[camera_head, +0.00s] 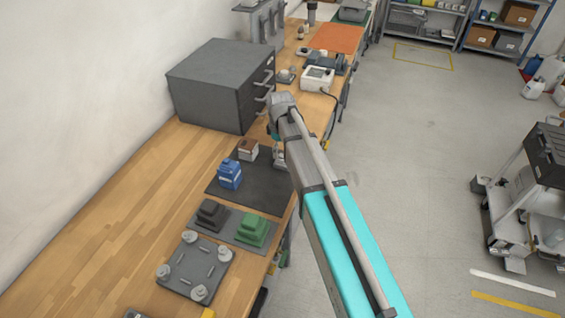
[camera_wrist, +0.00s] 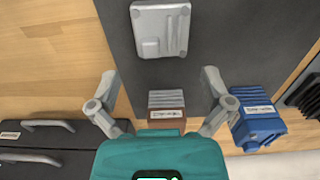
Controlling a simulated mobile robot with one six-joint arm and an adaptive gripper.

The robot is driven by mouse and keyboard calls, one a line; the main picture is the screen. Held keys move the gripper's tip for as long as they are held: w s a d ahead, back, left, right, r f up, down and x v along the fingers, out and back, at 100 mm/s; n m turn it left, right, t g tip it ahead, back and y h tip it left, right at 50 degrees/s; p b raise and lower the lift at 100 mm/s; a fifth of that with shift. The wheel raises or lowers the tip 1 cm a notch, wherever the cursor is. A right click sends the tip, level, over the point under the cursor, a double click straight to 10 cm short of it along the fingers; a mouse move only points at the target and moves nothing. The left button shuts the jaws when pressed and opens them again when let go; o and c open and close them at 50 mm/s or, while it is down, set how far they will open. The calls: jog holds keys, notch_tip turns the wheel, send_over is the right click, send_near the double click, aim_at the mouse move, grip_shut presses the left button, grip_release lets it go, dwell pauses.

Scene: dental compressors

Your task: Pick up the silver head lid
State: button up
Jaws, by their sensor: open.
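A flat silver lid-like part (camera_wrist: 160,30) with recesses lies on the dark mat (camera_wrist: 262,40) at the top of the wrist view. In the head view it shows partly behind my arm (camera_head: 280,158). A small ribbed silver block with a brown labelled side (camera_wrist: 166,99) stands at the mat's edge; it also shows in the head view (camera_head: 248,151). I cannot tell for sure which one is the head lid. My gripper (camera_wrist: 160,76) is open and empty. In the wrist view its fingers appear on either side of the ribbed block, with the flat part beyond the fingertips.
A blue ribbed block (camera_wrist: 257,120) is close by the right finger in the wrist view. A dark drawer cabinet (camera_head: 215,85) stands behind the mat. Black (camera_head: 211,214) and green (camera_head: 252,230) blocks and a grey plate with posts (camera_head: 193,268) lie nearer on the bench.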

aim_at(281, 159)
jog(key=shift+f, duration=0.1)
jog(key=shift+s+d+f+b, duration=0.15)
jog(key=shift+f+b, duration=2.4)
jog(key=shift+b, duration=0.05)
jog(key=c, duration=1)
jog(key=shift+c, duration=0.2)
jog(key=shift+r, duration=0.15)
